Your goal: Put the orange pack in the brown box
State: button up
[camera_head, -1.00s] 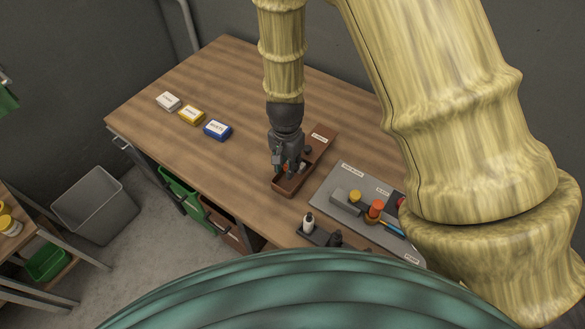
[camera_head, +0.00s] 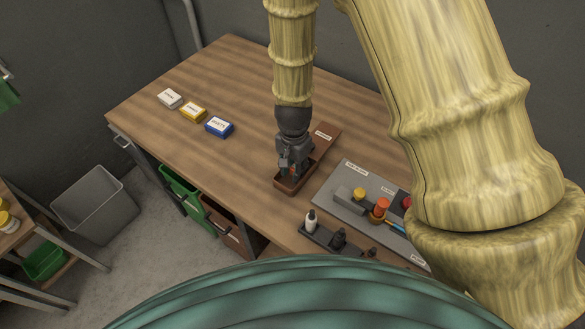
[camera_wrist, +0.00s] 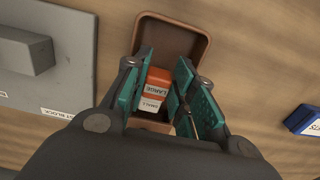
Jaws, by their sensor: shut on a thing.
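The brown box (camera_wrist: 172,16) is a long open tray behind and below the pack. In the head view the brown box (camera_head: 284,186) lies on the table with a white label at its far end. My gripper (camera_head: 292,169) points down over its near part, shut on the pack. Only a little orange shows there. Whether the pack touches the box floor cannot be told.
White (camera_head: 170,98), yellow (camera_head: 193,111) and blue (camera_head: 219,127) packs lie at the table's left. A grey board (camera_head: 340,187) with several parts is right of the box. A dark holder (camera_head: 316,232) with bottles stands in front. The table's middle left is clear.

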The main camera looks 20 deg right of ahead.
jog(key=shift+f, duration=0.25)
jog(key=shift+f, duration=0.3)
jog(key=o, duration=0.6)
jog(key=shift+r, duration=0.75)
jog(key=shift+r+b, duration=1.75)
jog(key=shift+r, duration=4.05)
